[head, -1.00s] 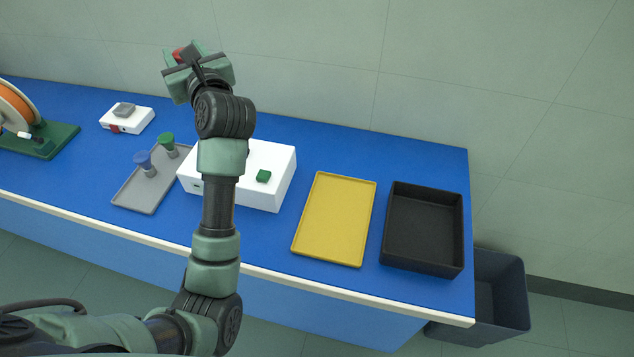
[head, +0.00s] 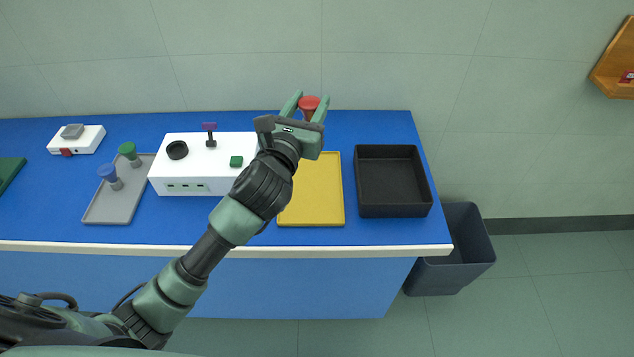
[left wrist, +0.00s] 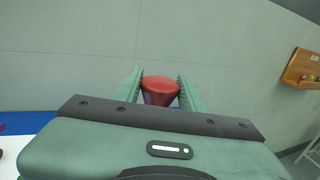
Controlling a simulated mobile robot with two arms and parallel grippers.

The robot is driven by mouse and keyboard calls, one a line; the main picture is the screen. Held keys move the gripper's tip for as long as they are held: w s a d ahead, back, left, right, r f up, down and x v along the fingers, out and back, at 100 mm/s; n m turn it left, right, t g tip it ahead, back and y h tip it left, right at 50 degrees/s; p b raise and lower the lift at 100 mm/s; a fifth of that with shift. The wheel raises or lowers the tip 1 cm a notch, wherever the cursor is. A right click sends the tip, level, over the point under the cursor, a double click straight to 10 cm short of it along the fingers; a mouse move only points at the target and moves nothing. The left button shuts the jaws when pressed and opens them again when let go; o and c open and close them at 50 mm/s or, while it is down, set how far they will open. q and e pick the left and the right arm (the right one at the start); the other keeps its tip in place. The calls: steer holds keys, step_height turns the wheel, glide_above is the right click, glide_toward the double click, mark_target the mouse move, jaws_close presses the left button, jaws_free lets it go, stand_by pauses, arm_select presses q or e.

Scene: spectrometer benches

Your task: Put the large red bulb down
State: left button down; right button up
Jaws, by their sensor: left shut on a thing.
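The large red bulb (head: 310,103) is held between the fingers of my left gripper (head: 306,108), near the back edge of the bench and beyond the yellow tray (head: 322,190). In the left wrist view the bulb (left wrist: 160,88) sits between the two green fingers (left wrist: 158,90), its wide red top showing. Its lower part is mostly hidden by the gripper. My left gripper is shut on it. My right gripper is not in view.
A black bin (head: 392,205) stands right of the yellow tray. A white instrument box (head: 200,176) is left of my arm. A grey tray (head: 108,213) holds a blue and a green bulb. A dark waste bin (head: 450,262) is on the floor.

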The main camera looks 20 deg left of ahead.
arm_select(q)
step_height(320, 180, down, 19)
steer(key=b, duration=0.4)
steer(key=shift+w+r, duration=0.1)
steer(key=shift+f, duration=0.2)
steer(key=c, duration=0.8)
jaws_free()
steer(key=shift+r, duration=0.1)
